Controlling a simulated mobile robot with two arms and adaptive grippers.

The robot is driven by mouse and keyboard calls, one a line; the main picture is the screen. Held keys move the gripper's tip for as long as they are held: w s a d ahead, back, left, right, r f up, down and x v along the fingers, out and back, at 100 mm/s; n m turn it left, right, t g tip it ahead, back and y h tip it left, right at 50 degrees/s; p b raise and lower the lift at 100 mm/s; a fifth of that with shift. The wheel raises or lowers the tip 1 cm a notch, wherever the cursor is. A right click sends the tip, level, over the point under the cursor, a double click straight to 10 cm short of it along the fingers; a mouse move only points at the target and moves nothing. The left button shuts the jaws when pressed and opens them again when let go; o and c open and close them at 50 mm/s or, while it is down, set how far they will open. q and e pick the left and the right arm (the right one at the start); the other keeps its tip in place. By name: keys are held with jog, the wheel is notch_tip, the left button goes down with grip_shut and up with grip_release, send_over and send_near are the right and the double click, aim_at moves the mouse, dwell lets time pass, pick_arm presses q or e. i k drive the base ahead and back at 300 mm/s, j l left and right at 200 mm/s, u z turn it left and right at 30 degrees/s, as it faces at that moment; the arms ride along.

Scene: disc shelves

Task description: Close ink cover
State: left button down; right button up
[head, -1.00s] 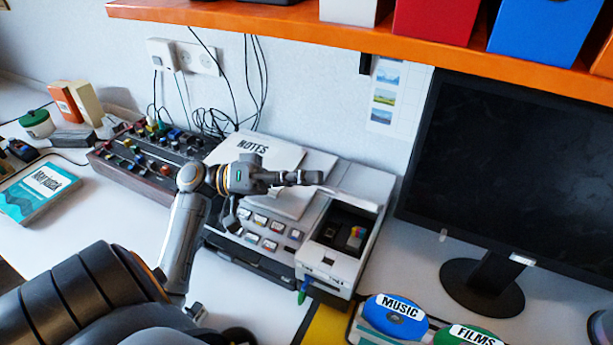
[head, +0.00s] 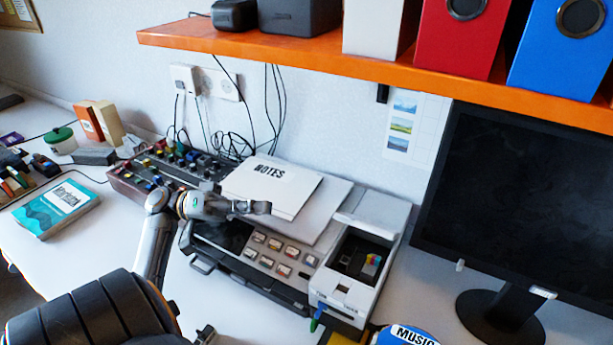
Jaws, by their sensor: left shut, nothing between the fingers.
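The printer (head: 325,258) stands on the desk with its ink bay (head: 355,258) open on the right side. Coloured cartridge parts (head: 373,263) show inside the bay. The light grey ink cover (head: 372,212) appears raised at the back of the bay, not lying over it. My left gripper (head: 264,207) is shut and empty. In the picture it lies left of the cover, over the printer's left part, with a clear gap to the cover. I cannot tell its exact height. My right gripper is not in view.
A NOTES sheet (head: 272,185) lies on top of the printer. The orange shelf (head: 300,52) hangs above it. A dark monitor (head: 520,190) stands to the right, a mixer-like box (head: 165,170) to the left. A blue MUSIC disc (head: 405,336) is at the front.

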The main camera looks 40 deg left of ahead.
aim_at(384, 232)
jog(key=k, duration=1.45)
